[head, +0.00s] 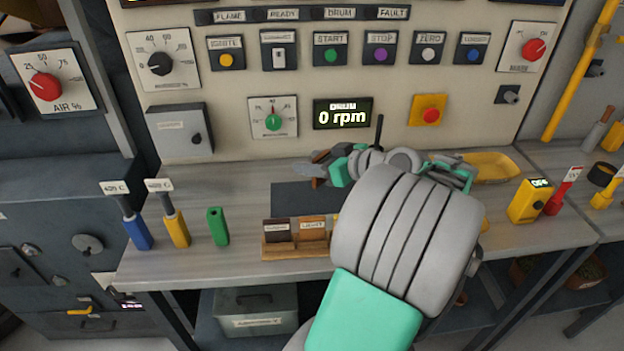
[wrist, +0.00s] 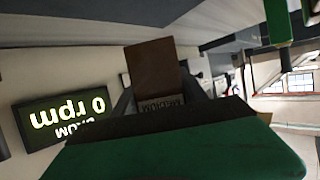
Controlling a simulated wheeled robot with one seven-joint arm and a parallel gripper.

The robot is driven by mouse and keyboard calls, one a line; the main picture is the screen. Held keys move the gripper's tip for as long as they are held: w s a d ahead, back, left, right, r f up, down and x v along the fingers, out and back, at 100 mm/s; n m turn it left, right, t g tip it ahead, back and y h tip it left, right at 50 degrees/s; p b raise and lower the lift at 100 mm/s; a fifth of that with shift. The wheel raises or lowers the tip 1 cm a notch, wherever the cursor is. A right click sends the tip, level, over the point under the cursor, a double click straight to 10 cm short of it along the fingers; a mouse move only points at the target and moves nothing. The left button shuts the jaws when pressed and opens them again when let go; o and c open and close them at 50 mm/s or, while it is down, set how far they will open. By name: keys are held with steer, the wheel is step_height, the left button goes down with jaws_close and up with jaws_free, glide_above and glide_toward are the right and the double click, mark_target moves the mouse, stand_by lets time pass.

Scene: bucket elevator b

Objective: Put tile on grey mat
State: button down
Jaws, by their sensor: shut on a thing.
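A brown tile (wrist: 152,68) with a "MEDIUM" label at its near end is held in my gripper in the wrist view. In the head view my gripper (head: 322,166) is above the back of the bench, with a small brown part of the tile (head: 318,183) showing at its tip. My gripper is shut on the tile. The dark grey mat (head: 290,196) lies flat on the bench below and around the tip. My arm hides its right part. I cannot tell whether the tile touches the mat.
A wooden rack (head: 285,252) with dark and light labelled tiles stands at the bench's front edge, partly behind my arm. A green block (head: 217,226) and blue and yellow handled tools stand left. A yellow tray (head: 490,167) is at the back right. The control panel rises behind.

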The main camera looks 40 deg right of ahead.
steer(key=w+f, duration=0.1)
steer(key=f, duration=0.1)
steer(key=d+f, duration=0.1)
steer(key=f, duration=0.1)
steer(key=w+f, duration=0.1)
steer(key=f, duration=0.1)
steer(key=shift+w+d, duration=0.3)
steer(key=shift+d, duration=0.1)
steer(key=shift+f, duration=0.55)
steer(key=c, duration=0.6)
jaws_free()
steer(key=shift+r+p, duration=0.3)
steer(key=shift+p, duration=0.05)
steer(key=v, duration=1.1)
steer(key=shift+f+b, duration=0.1)
steer(key=shift+b, duration=0.3)
steer(key=shift+s+d+r, duration=0.1)
steer(key=shift+s+r, duration=0.1)
steer(key=shift+s, duration=0.3)
